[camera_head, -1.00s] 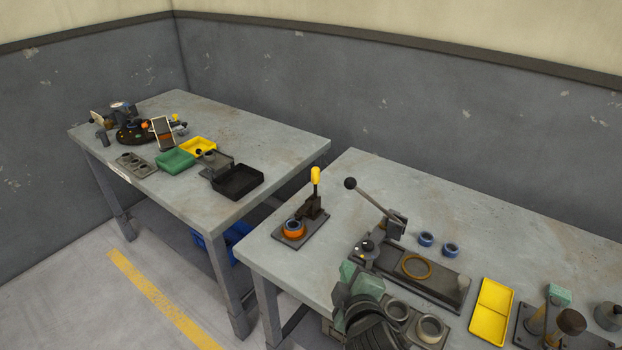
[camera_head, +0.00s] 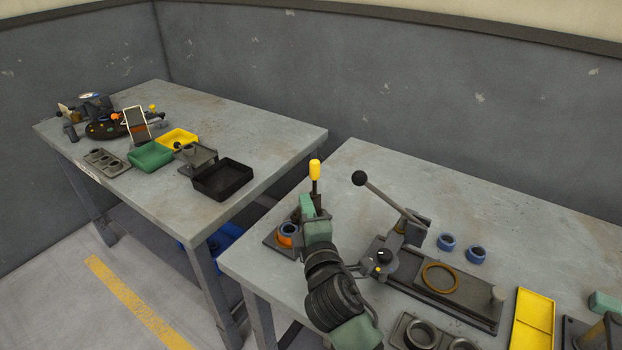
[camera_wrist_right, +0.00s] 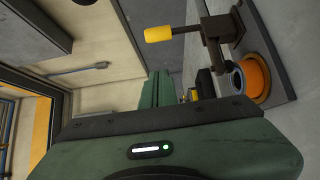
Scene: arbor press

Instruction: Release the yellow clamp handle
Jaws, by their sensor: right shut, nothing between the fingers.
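The yellow clamp handle (camera_head: 315,170) stands upright on its dark toggle clamp near the left end of the right table. In the right wrist view the yellow handle (camera_wrist_right: 158,34) lies across the upper middle, joined to the dark clamp arm (camera_wrist_right: 216,38). An orange ring part with a blue inner ring (camera_head: 286,235) sits at the clamp's base; it also shows in the right wrist view (camera_wrist_right: 257,76). My right gripper (camera_head: 307,206) is shut and empty, just in front of and below the handle, partly hiding the clamp. I see no contact with the handle. My left gripper is not in view.
Right of my right arm stands a press with a long black-knobbed lever (camera_head: 385,195). Two blue rings (camera_head: 461,249) and a yellow tray (camera_head: 533,320) lie farther right. A black tray (camera_head: 222,180) is on the left table, across a gap.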

